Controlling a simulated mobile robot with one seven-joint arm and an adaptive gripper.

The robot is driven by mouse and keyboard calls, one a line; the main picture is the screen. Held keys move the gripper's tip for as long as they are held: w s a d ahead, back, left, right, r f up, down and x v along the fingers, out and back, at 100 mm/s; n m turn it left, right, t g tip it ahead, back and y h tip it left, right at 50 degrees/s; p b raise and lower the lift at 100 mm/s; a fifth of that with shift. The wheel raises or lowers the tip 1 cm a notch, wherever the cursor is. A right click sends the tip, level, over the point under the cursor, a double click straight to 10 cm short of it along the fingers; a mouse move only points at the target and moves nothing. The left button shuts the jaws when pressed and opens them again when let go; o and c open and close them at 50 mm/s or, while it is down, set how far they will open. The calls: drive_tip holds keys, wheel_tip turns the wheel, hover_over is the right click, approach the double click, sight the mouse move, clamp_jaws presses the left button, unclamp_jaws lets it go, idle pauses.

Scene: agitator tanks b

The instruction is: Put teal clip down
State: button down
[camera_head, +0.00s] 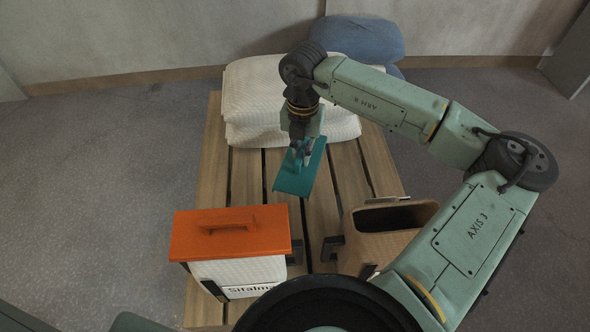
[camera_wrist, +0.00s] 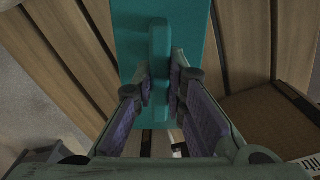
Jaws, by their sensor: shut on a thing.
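The teal clip (camera_head: 301,173) is a flat teal plate with a raised ridge or handle along its middle. My gripper (camera_head: 303,152) points down over the wooden pallet and is shut on that handle. In the wrist view the clip (camera_wrist: 196,38) fills the top middle, and the handle stands between the two purple-padded fingers (camera_wrist: 160,95). Pallet slats show beneath and around the clip. I cannot tell whether it touches them or hangs just above.
A white bag with an orange clip (camera_head: 228,234) on top stands at the pallet's front left. An open brown bag (camera_head: 385,232) stands at the front right. White sacks (camera_head: 255,100) are stacked at the back, with a blue sack (camera_head: 365,38) behind. Slats (camera_head: 335,175) between are bare.

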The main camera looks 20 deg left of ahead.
drive_tip(key=shift+a+f, duration=0.1)
drive_tip(key=shift+f, duration=0.05)
wheel_tip(320, 180, down, 10)
drive_tip(key=shift+r+p, duration=0.25)
drive_tip(key=shift+p, duration=1)
drive_tip(key=shift+f+b, duration=0.35)
drive_tip(key=shift+f, duration=0.1)
drive_tip(key=c, duration=1.6)
unclamp_jaws()
drive_tip(key=shift+r, duration=0.1)
drive_tip(key=shift+c, duration=0.2)
wheel_tip(320, 180, up, 12)
drive_tip(key=shift+r+b, duration=0.15)
drive_tip(key=shift+b, duration=0.65)
